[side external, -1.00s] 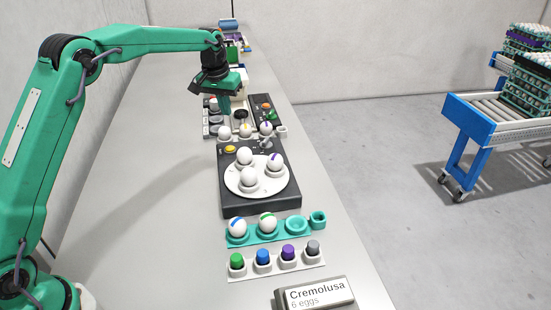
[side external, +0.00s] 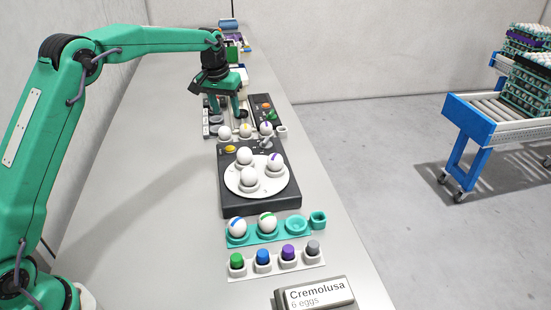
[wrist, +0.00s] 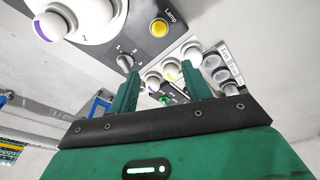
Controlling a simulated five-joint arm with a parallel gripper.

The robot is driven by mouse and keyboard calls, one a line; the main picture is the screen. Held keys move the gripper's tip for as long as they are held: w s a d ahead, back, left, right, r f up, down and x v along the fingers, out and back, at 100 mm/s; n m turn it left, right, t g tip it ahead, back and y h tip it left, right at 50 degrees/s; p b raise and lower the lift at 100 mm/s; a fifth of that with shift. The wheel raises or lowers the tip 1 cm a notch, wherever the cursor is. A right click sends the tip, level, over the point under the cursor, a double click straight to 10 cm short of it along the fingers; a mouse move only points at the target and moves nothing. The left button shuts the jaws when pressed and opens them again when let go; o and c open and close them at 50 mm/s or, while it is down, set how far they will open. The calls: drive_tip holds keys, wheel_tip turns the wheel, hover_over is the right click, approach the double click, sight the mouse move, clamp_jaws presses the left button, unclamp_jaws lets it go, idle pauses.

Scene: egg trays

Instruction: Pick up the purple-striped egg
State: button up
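An egg with a purple stripe (side external: 275,161) sits at the right of the white turntable (side external: 238,185); in the wrist view, it is at the upper left (wrist: 48,27). Another purple-striped egg (side external: 266,129) is at the right end of the row of eggs behind the turntable; it also shows in the wrist view (wrist: 152,81). My gripper (side external: 232,112) is open and empty, above the panels behind that row. In the wrist view, its two fingers (wrist: 160,70) stand apart with eggs visible between and beyond them.
A plain egg (side external: 224,132) and a yellow-striped egg (side external: 246,131) stand in the back row.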

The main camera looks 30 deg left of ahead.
drive_tip(key=shift+o, duration=1.4)
drive_tip(key=shift+d, duration=0.15)
drive_tip(key=n, duration=0.5)
hover_over(274, 155)
drive_tip(key=s, duration=0.1)
drive_tip(key=shift+s+a+f+h, duration=0.1)
drive_tip(key=shift+a+f+h, duration=0.1)
drive_tip(key=shift+f, duration=0.2)
drive_tip(key=shift+s+a+f+h, duration=0.1)
drive_tip(key=shift+a+f, duration=0.05)
drive_tip(key=shift+f, duration=0.25)
drive_tip(key=shift+w+f, duration=0.2)
drive_tip(key=shift+f, duration=0.45)
drive_tip(key=shift+w+f, duration=0.15)
drive_tip(key=shift+f, duration=0.5)
drive_tip(key=shift+f, duration=0.1)
drive_tip(key=shift+w+d+f, duration=0.1)
drive_tip(key=shift+w+f, duration=0.05)
drive_tip(key=shift+f, duration=0.65)
drive_tip(key=shift+w+d+f, duration=0.1)
drive_tip(key=shift+w+f, duration=0.05)
drive_tip(key=shift+f, duration=0.7)
drive_tip(key=shift+w+d+f, duration=0.1)
drive_tip(key=shift+w+f, duration=0.05)
drive_tip(key=shift+f, duration=0.65)
drive_tip(key=c, duration=0.8)
